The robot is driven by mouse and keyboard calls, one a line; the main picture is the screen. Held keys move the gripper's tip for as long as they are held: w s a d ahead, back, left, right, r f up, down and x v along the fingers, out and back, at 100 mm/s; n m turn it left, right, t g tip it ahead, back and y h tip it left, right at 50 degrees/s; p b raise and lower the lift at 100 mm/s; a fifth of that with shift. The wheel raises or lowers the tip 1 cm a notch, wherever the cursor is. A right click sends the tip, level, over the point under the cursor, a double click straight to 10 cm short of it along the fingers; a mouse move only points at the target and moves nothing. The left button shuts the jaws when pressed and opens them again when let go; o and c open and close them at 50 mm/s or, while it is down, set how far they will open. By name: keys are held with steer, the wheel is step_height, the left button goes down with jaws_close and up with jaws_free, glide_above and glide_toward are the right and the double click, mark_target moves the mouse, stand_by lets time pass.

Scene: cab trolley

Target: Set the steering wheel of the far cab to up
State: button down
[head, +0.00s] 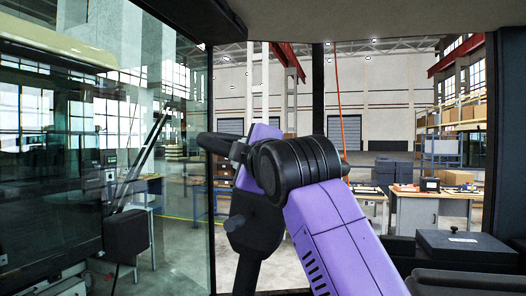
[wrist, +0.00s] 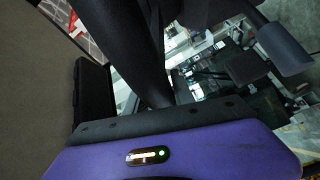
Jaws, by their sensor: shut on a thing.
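The black steering wheel (head: 213,143) shows in the head view nearly edge-on; its left rim sticks out beside my arm. A dark steering column (head: 258,238) stands below it. My purple arm and its black joint hide most of the wheel and my fingertips in the head view. In the wrist view my gripper (wrist: 140,95) is shut on a thick dark part of the steering wheel (wrist: 132,45), which runs up between the fingers. A rounded grey-black end (wrist: 287,52) shows at upper right. The exact grip point is too dark to tell.
Glass panes (head: 110,160) of the cab stand on the left, with a dark frame post beside them. A black console (head: 465,248) is at lower right. Beyond are workbenches (head: 430,208), shelving (head: 440,150) and open hall floor.

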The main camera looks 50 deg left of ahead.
steer(key=shift+s+a+r, duration=0.1)
steer(key=shift+s+a, duration=0.15)
steer(key=shift+s, duration=0.25)
steer(key=c, duration=1.1)
jaws_free()
steer(key=shift+a, duration=0.15)
steer(key=shift+w, duration=0.2)
steer(key=shift+s+d+f+b, duration=0.1)
steer(key=shift+d+f+b, duration=0.1)
steer(key=shift+d+b, duration=0.4)
steer(key=b+v, duration=0.2)
steer(key=v, duration=0.5)
steer(key=shift+r, duration=0.1)
